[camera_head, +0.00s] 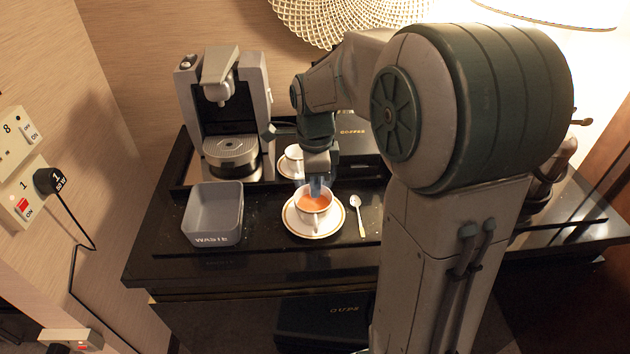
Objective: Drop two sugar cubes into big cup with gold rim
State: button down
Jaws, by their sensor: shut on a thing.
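The big white cup with a gold rim (329,212) stands upright on a gold-rimmed saucer (294,222) and holds an orange-brown liquid. My gripper (316,188) points down directly over the cup, its blue fingertips at or just above the rim. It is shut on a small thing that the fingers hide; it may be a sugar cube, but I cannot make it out. No loose sugar cube can be made out on the counter or in the liquid.
A smaller cup (290,154) on a saucer stands close behind my gripper. A grey waste bin (213,238) is to the left, a spoon (358,214) to the right. A coffee machine (226,110) stands at the back left. My arm hides the counter's right part.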

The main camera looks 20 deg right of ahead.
jog(key=c, duration=1.4)
grip_release()
notch_tip(320, 180, up, 14)
jog(key=s+f+n+t, duration=0.1)
jog(key=s+f+n, duration=0.2)
jog(key=s+n, duration=0.2)
jog(key=s+f+n+t, duration=0.1)
jog(key=s+f+n, duration=0.3)
jog(key=s+n, duration=0.2)
jog(key=s+f+n+t, duration=0.1)
jog(key=s+f+n, duration=0.3)
jog(key=n, duration=0.5)
jog(key=shift+s+a+f, duration=0.1)
jog(key=shift+s, duration=0.35)
jog(key=shift+s+a+f, duration=0.1)
jog(key=shift+s, duration=0.35)
